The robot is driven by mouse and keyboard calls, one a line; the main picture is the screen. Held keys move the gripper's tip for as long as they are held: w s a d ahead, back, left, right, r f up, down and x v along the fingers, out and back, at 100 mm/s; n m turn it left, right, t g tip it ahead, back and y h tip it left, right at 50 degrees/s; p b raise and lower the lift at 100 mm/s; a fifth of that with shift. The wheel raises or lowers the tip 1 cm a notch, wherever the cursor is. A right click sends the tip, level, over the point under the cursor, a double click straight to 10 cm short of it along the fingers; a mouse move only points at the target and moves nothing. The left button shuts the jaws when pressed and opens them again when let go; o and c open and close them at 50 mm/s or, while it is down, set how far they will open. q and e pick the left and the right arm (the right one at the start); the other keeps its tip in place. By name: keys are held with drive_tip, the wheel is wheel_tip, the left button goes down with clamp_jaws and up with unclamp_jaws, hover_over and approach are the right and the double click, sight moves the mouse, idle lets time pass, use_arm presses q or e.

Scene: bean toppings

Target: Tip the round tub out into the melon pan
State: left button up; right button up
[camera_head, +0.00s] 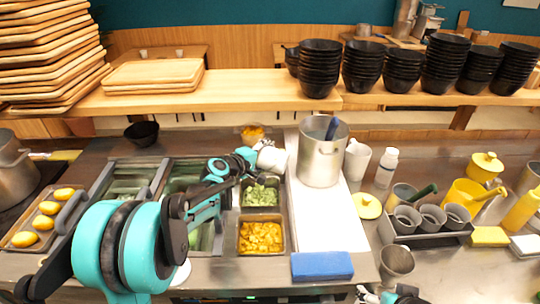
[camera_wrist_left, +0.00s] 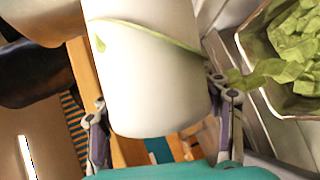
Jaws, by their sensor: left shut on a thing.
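The white round tub (camera_head: 272,158) is held by my left gripper (camera_head: 252,156), just beyond the far end of the melon pan. In the left wrist view the tub (camera_wrist_left: 150,75) fills the space between the two fingers of my left gripper (camera_wrist_left: 163,125); a thin green band crosses its side. Its mouth and contents are hidden from me. The melon pan (camera_head: 244,207) holds pale green cubes (camera_head: 261,195); they also show in the left wrist view (camera_wrist_left: 298,45), beside the tub. Only a piece of my right gripper (camera_head: 385,297) shows at the bottom edge, and its jaws are unclear.
A pan of orange-yellow cubes (camera_head: 260,237) sits in front of the melon pan. A tall metal pot (camera_head: 322,160) stands right of the tub on a white board (camera_head: 318,220). A blue block (camera_head: 322,266) lies at the board's near end. An orange-filled bowl (camera_head: 252,134) is behind.

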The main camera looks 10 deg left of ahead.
use_arm(q)
drive_tip(key=shift+a+f+n+h+b, duration=0.2)
drive_tip(key=shift+f+n+h+b, duration=0.1)
drive_tip(key=shift+f+b, duration=0.15)
drive_tip(key=shift+a+n+t+h+b, duration=0.3)
drive_tip(key=shift+n+h+b, duration=0.15)
drive_tip(key=shift+n, duration=0.25)
drive_tip(key=shift+a+n+h, duration=0.15)
drive_tip(key=shift+n+h, duration=0.1)
drive_tip(key=shift+n, duration=0.25)
idle(1.1)
